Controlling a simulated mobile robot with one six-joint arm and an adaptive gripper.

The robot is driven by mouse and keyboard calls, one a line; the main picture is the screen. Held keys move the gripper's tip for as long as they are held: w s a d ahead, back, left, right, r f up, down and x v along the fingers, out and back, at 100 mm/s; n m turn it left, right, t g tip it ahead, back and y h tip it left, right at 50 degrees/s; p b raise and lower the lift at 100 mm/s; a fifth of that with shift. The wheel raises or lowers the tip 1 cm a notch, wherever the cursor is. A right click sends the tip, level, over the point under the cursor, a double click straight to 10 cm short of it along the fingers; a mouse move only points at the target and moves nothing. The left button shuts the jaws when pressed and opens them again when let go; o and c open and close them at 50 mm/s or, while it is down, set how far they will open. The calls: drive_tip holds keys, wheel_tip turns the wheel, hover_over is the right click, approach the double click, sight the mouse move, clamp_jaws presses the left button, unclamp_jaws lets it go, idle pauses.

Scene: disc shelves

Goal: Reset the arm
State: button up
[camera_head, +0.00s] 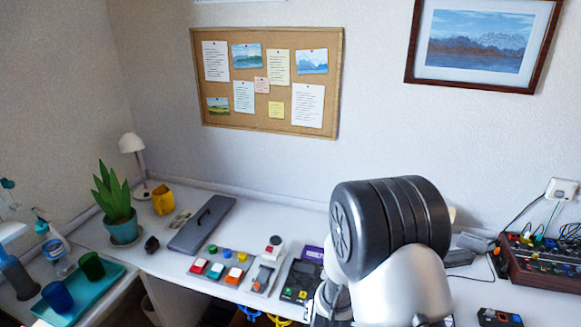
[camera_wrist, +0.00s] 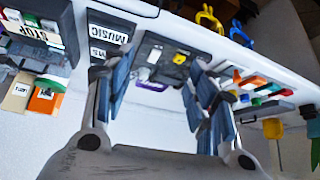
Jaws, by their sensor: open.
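My gripper (camera_wrist: 163,95) shows in the wrist view with its two blue-grey fingers spread wide apart. Nothing is between the fingers except the white desk surface and a dark panel with a yellow part (camera_wrist: 180,58) beyond them. In the head view my arm's large black joint and white link rise in front of the desk at centre right. They cover part of the desk and a dark device behind them. My gripper cannot be made out in the head view.
The white desk (camera_head: 262,212) holds a grey case (camera_head: 203,224), coloured buttons (camera_head: 216,270), a yellow mug (camera_head: 163,200) and a potted plant (camera_head: 121,232). A teal tray (camera_head: 108,283) with cups is at left. A wired control box (camera_head: 540,262) stands at right.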

drive_tip(key=s+r+n+y, duration=0.1)
drive_tip(key=s+r, duration=0.4)
drive_tip(key=r, duration=0.6)
drive_tip(key=s+r+y, duration=0.1)
drive_tip(key=s+r, duration=0.4)
drive_tip(key=r, duration=0.6)
drive_tip(key=s+d+r+g, duration=0.1)
drive_tip(key=s+d+r, duration=0.1)
drive_tip(key=s, duration=0.7)
drive_tip(key=s+d+r+g+h, duration=0.1)
drive_tip(key=s+r, duration=0.4)
drive_tip(key=s, duration=0.5)
drive_tip(key=shift+d+r+n, duration=0.25)
drive_tip(key=shift+d+n, duration=0.05)
drive_tip(key=shift+d, duration=0.4)
